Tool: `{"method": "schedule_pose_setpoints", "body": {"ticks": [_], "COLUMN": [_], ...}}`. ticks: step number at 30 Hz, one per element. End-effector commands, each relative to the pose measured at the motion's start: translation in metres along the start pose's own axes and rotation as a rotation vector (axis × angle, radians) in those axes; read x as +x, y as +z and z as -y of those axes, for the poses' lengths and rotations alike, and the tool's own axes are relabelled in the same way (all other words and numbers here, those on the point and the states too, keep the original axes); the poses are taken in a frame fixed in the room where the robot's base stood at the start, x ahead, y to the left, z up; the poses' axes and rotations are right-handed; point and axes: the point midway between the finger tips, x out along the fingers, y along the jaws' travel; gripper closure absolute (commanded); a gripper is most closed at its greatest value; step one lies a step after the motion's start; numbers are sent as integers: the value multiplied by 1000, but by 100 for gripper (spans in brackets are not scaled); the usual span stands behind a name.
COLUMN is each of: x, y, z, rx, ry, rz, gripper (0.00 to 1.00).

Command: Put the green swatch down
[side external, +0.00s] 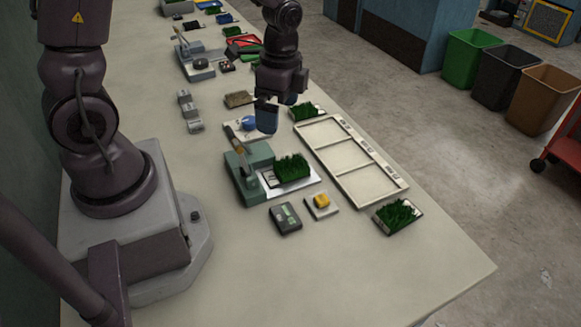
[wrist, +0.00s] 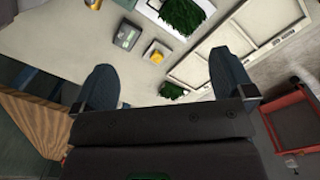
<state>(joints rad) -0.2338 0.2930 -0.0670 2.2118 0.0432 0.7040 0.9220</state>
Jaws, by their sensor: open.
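My gripper (side external: 279,104) is open and empty, raised above the bench beside the tray's far end. In the wrist view its two dark blue fingers (wrist: 165,82) are spread wide with nothing held between them. One green swatch (side external: 292,168) of turf lies on a white plate at the green press-like device; it also shows at the top of the wrist view (wrist: 184,14). A second green swatch (side external: 397,216) lies at the tray's near end. A third (side external: 307,111) lies near the tray's far end, close beyond my gripper.
A pale three-compartment tray (side external: 334,148) lies empty along the bench edge. The green device (side external: 247,172) has a raised lever. A dark meter (side external: 285,218) and a yellow block (side external: 321,200) on a pad sit nearby. Bins (side external: 468,58) stand on the floor.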

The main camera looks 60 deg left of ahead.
Motion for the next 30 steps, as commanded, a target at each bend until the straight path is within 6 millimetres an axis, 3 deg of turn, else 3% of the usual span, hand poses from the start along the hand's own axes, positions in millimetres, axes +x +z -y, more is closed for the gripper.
{"method": "schedule_pose_setpoints", "body": {"ticks": [1, 3, 10, 14, 24, 30], "x": [16, 28, 27, 30, 88, 104], "y": [-3, -9, -22, -22, -24, -25], "z": [7, 16, 32, 33, 34, 36], "rx": [123, 305, 708, 779, 785, 783], "ry": [18, 16, -60, -63, -59, -63], "rz": [5, -2, -25, -24, -22, -24], "gripper": [0, 0, 0, 0, 0, 0]}}
